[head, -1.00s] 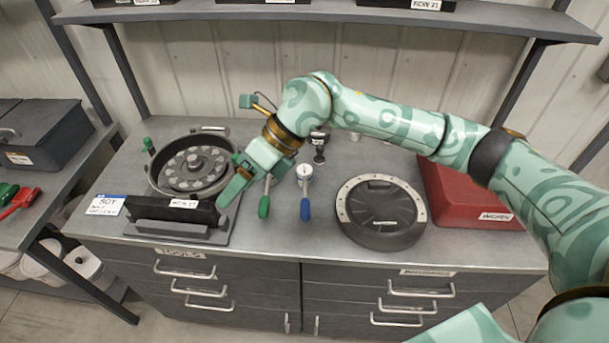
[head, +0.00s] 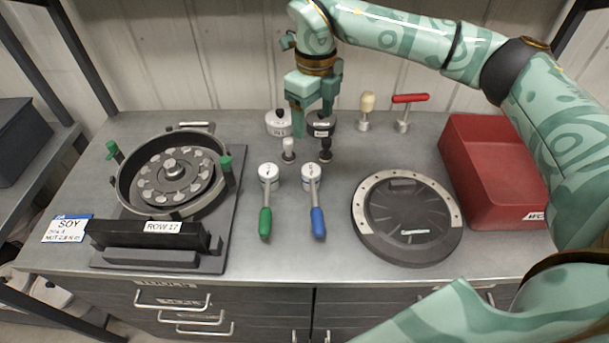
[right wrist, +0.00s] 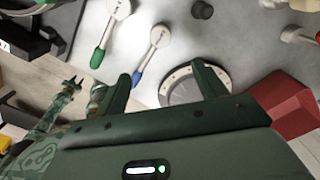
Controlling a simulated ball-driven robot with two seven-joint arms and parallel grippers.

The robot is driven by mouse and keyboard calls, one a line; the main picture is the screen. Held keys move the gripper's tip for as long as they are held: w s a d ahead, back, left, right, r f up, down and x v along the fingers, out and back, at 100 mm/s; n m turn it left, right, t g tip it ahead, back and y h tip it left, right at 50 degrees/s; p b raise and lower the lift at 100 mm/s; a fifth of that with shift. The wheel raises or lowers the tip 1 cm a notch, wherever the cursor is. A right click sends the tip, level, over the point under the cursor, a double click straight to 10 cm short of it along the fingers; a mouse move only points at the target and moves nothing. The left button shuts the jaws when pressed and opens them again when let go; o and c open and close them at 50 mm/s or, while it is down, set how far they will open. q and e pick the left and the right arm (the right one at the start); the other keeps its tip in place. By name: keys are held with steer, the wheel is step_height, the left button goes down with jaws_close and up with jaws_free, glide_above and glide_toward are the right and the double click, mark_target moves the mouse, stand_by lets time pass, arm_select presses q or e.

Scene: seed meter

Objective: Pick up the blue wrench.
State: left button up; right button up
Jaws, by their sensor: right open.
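The blue wrench (head: 317,210) lies on the grey bench top, with a round silver head at the back and a blue handle toward the front edge. It also shows in the right wrist view (right wrist: 150,56). A similar green-handled wrench (head: 266,212) lies just left of it. My right gripper (head: 313,122) is open and empty, fingers pointing down. It appears above the back of the bench, beyond the blue wrench and apart from it. Its two fingers also show in the right wrist view (right wrist: 163,72).
A seed meter housing (head: 125,185) stands left, behind a ROW 17 block (head: 130,236). A round dark cover (head: 440,249) lies right, beside a red bin (head: 500,197). Small posts (head: 288,152) and (head: 325,152), and a red T-handle (head: 409,98), stand behind. Bench is clear around the wrench handles.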

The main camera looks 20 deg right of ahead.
step_height(320, 180, down, 3)
steer(key=w, duration=0.2)
steer(key=b, duration=0.2)
glide_toward(311, 170)
steer(key=f, duration=0.2)
steer(key=w+f, duration=0.1)
steer(key=f, duration=0.2)
steer(key=shift+f, duration=0.2)
steer(key=f, duration=0.2)
steer(key=f+b, duration=0.1)
steer(key=f, duration=0.2)
steer(key=shift+s+f, duration=0.35)
steer(key=c, duration=1.2)
steer(key=shift+r, duration=0.1)
steer(key=shift+c, duration=1.3)
steer(key=shift+r, duration=0.1)
